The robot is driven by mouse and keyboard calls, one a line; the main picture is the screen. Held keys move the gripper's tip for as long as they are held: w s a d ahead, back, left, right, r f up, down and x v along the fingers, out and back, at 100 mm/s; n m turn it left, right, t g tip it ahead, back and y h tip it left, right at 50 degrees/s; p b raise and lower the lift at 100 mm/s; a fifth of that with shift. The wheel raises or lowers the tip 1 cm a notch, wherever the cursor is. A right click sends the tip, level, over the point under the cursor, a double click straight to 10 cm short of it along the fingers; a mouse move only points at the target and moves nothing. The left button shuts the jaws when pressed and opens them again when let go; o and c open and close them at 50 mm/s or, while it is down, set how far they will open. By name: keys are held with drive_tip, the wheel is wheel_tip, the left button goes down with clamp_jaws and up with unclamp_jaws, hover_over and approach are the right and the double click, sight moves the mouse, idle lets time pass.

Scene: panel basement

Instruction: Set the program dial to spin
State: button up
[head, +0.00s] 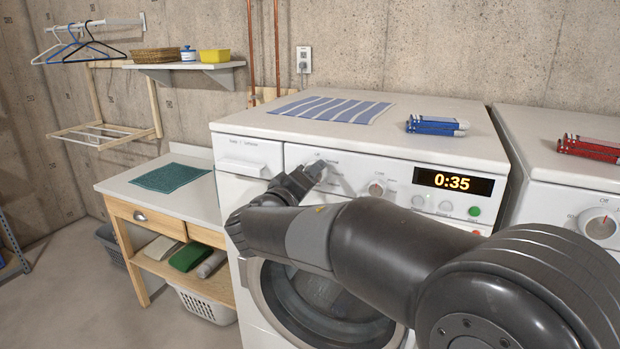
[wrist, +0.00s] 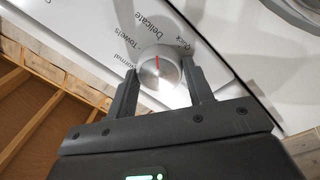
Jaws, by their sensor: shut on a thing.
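The program dial (wrist: 158,72) is a round silver-grey knob with a red mark on the white washer panel. In the wrist view the labels Normal, Towels, Delicate and Quick show around it. No spin label can be read; part of the ring is hidden by my fingers. My gripper (wrist: 159,76) has one finger on each side of the dial and is shut on it. In the head view my gripper (head: 316,169) is at the left part of the washer panel (head: 340,163), and the dial is mostly covered.
On the same panel are a second knob (head: 377,188), a display (head: 453,182) reading 0:35, and a green button (head: 474,211). Another machine (head: 560,130) stands close on the right.

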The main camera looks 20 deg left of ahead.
drive_tip(key=m+g, duration=0.1)
drive_tip(key=m, duration=2)
drive_tip(key=shift+r+m, duration=0.1)
drive_tip(key=shift+m, duration=0.2)
drive_tip(key=shift+g, duration=0.3)
drive_tip(key=o, duration=1)
drive_tip(key=shift+r, duration=0.1)
drive_tip(key=shift+c, duration=0.2)
drive_tip(key=s, duration=1)
drive_tip(key=shift+s+a+r, duration=0.2)
drive_tip(key=shift+s+r, duration=0.2)
